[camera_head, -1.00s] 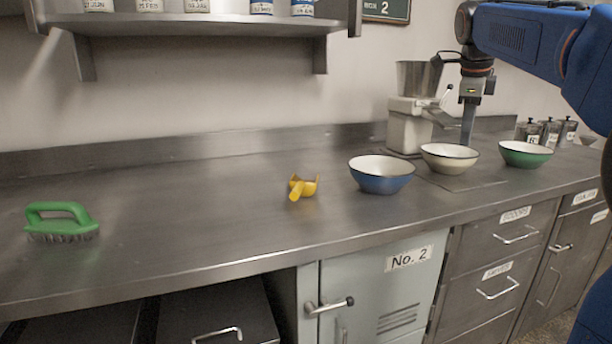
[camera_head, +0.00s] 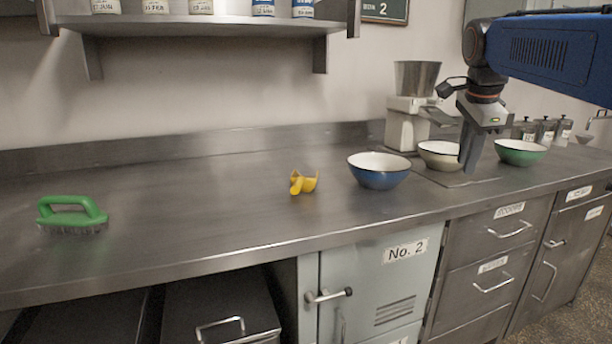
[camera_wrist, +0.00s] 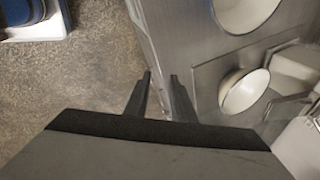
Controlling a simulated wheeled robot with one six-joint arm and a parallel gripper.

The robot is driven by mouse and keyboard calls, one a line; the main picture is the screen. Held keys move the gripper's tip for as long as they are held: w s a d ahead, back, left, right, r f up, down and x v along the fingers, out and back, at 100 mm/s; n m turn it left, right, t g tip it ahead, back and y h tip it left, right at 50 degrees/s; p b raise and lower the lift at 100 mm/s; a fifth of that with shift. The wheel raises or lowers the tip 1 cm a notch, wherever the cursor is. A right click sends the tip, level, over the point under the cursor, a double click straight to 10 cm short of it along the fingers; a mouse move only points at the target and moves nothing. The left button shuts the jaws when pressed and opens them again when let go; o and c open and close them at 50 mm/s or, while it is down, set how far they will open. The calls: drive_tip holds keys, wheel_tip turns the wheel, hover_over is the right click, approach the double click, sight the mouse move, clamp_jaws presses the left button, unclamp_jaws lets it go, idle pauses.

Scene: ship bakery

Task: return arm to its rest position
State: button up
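My gripper (camera_head: 468,170) hangs from my blue arm at the right of the head view, fingers pointing down and slightly tilted. It is in front of the cream bowl (camera_head: 432,155) and hides that bowl's right side. In the wrist view the two dark fingers (camera_wrist: 160,76) stand apart with nothing between them. The floor and the counter edge show beyond them. A blue bowl (camera_head: 378,178) stands left of the gripper and a green bowl (camera_head: 520,158) right of it. Two pale bowl interiors show at the right of the wrist view.
A metal counter (camera_head: 200,215) runs across, with a yellow scoop (camera_head: 304,183) and a green brush (camera_head: 72,212) on it. A grinder-like machine (camera_head: 408,130) stands behind the bowls, canisters (camera_head: 547,131) at the right. A wall shelf (camera_head: 200,27) holds jars. The counter's left half is mostly clear.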

drive_tip(key=s+a+f+n, duration=0.4)
drive_tip(key=s+f+n, duration=0.5)
drive_tip(key=s+f, duration=0.4)
drive_tip(key=s+a+f+n+t+y, duration=0.1)
drive_tip(key=s+a+f+n, duration=0.3)
drive_tip(key=s+f+n, duration=0.6)
drive_tip(key=s+f, duration=0.4)
drive_tip(key=f, duration=0.1)
drive_tip(key=shift+s+f+y, duration=0.15)
drive_tip(key=shift+s+y, duration=0.1)
drive_tip(key=shift+y, duration=0.05)
